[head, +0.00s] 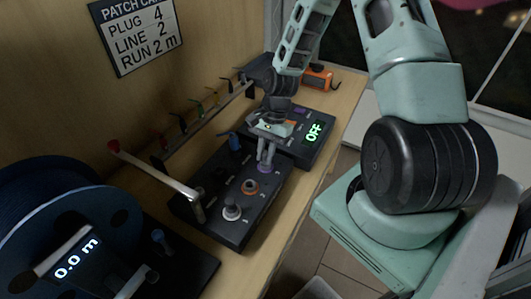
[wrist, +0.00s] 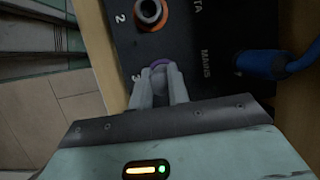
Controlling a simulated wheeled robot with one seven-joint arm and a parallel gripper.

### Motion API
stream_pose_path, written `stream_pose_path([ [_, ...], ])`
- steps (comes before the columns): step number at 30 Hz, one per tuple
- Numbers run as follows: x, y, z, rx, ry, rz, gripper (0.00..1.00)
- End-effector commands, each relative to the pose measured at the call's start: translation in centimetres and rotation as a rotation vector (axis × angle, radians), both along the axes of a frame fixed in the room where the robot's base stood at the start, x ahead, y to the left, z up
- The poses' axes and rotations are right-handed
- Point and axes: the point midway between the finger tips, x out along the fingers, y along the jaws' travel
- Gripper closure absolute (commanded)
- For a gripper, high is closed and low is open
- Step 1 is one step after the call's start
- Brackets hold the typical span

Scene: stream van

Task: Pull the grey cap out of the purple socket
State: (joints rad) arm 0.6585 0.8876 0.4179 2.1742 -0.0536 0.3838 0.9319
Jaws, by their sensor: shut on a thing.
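My gripper (head: 266,153) is over the far end of the dark socket panel (head: 238,207). Its fingers point down and are shut on the grey cap (wrist: 159,76), which shows as a small rounded piece between the fingertips in the wrist view. The purple socket (head: 265,168) is a ring right at the fingertips; its rim also shows in the wrist view (wrist: 160,62) beside the number 3. The fingers hide part of the cap and socket, so I cannot tell how deep the cap sits.
An orange socket (head: 250,187) and a grey-white one (head: 232,211) are nearer on the panel. A blue plug (wrist: 262,65) stands beside the gripper.

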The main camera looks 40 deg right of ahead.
Motion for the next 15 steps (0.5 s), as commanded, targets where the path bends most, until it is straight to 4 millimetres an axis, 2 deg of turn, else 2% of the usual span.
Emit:
stream_pose_path([
  [15, 0.0, 0.0, 1.4, 0.0, 0.0, 0.0, 1.0],
])
